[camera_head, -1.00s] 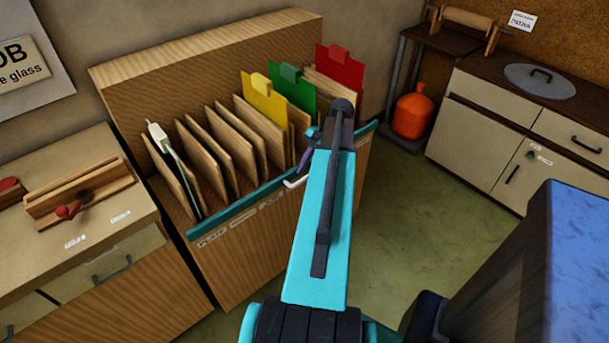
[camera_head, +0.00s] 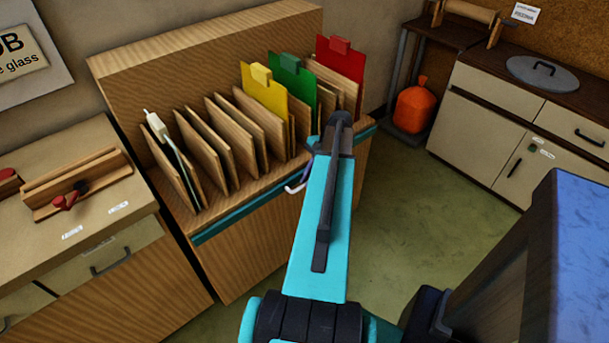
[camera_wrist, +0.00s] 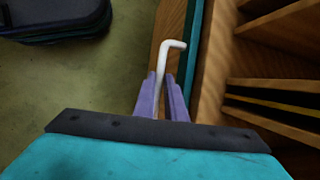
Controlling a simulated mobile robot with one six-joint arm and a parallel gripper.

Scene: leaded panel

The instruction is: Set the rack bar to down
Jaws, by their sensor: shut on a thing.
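The rack bar (camera_head: 240,212) is a teal strip along the front of the wooden glass rack (camera_head: 200,50). It lies low against the rack's front face, below the slot openings, and the label strips there are covered. A white bent handle (camera_head: 297,187) sticks out in front near its right part. The handle also shows in the wrist view (camera_wrist: 168,48), with the teal bar (camera_wrist: 197,50) just right of it. My gripper (camera_wrist: 161,84) has its lilac fingers shut on the white handle's shaft. In the head view my arm hides part of the bar.
Wooden dividers and yellow (camera_head: 263,95), green (camera_head: 292,85) and red (camera_head: 340,65) cards stand in the rack. A workbench (camera_head: 100,225) stands at the left. An orange bag (camera_head: 416,108) and a cabinet (camera_head: 495,95) are at the right. The green floor (camera_head: 420,200) before the rack is clear.

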